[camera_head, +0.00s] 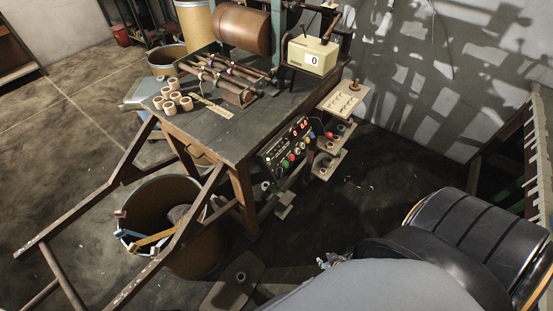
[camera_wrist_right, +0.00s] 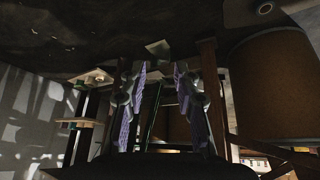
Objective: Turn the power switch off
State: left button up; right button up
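The control panel (camera_head: 288,146) is on the right side of the workbench, with lit red digits and several coloured knobs or buttons. Which of these is the power switch is too small to tell. My right gripper (camera_head: 335,260) is low at the lower middle right of the head view, mostly hidden by my own arm and well apart from the panel. In the right wrist view, my right gripper (camera_wrist_right: 160,100) is open, with two purple-padded fingers apart and nothing clearly held between them. My left gripper is not in view.
The workbench (camera_head: 215,132) carries a counter box (camera_head: 313,55) reading 0, a copper-coloured roll (camera_head: 243,31) and several small rings (camera_head: 173,97). Small shelves (camera_head: 343,100) stand right of the panel. A bin (camera_head: 165,205) stands below. Floor between bench and my right arm is mostly clear.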

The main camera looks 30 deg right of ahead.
jog(key=w+d+r+m+t+b, duration=0.1)
jog(key=w+d+r+t+b, duration=0.2)
jog(key=w, duration=0.5)
pick_arm(q)
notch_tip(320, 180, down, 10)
jog(key=b, duration=0.4)
pick_arm(e)
jog(key=m+t+y+b, duration=0.2)
jog(key=m+t, duration=0.1)
jog(key=t, duration=0.6)
send_near(280, 172)
pick_arm(q)
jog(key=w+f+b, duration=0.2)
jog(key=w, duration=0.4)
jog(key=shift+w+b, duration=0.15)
jog(key=shift+b, duration=0.15)
pick_arm(e)
jog(key=w, duration=0.7)
jog(key=shift+w+f, duration=0.3)
jog(key=shift+f, duration=0.1)
jog(key=shift+c, duration=0.3)
grip_shut()
